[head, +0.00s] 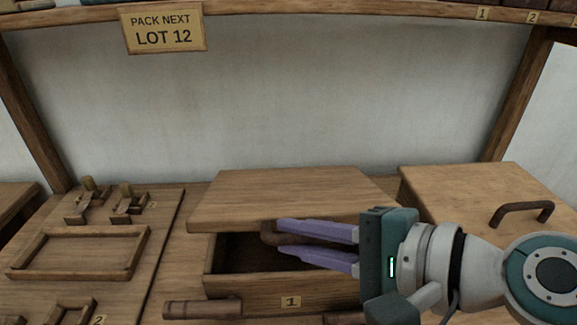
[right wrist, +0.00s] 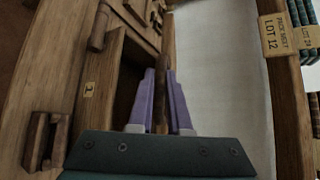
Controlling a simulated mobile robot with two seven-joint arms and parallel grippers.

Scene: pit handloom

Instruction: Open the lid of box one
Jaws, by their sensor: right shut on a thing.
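Box one (head: 235,287), a wooden box with a "1" label, stands in the middle of the bench. Its flat wooden lid (head: 290,195) is raised at the front, and a dark gap shows the inside. My right gripper (head: 277,238) comes in from the right with its purple fingers shut on the brown handle (head: 267,232) at the lid's front edge. The right wrist view shows a brown strip between the fingers (right wrist: 160,85) and the box's label (right wrist: 89,89). The fingers hide part of the handle and the opening. My left gripper is not in view.
A second wooden box (head: 470,190) with a dark handle (head: 522,211) stands at right, its lid down. A board with a shallow wooden frame (head: 80,252) and small clamps lies at left. A "LOT 12" sign (head: 164,28) hangs from the shelf above.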

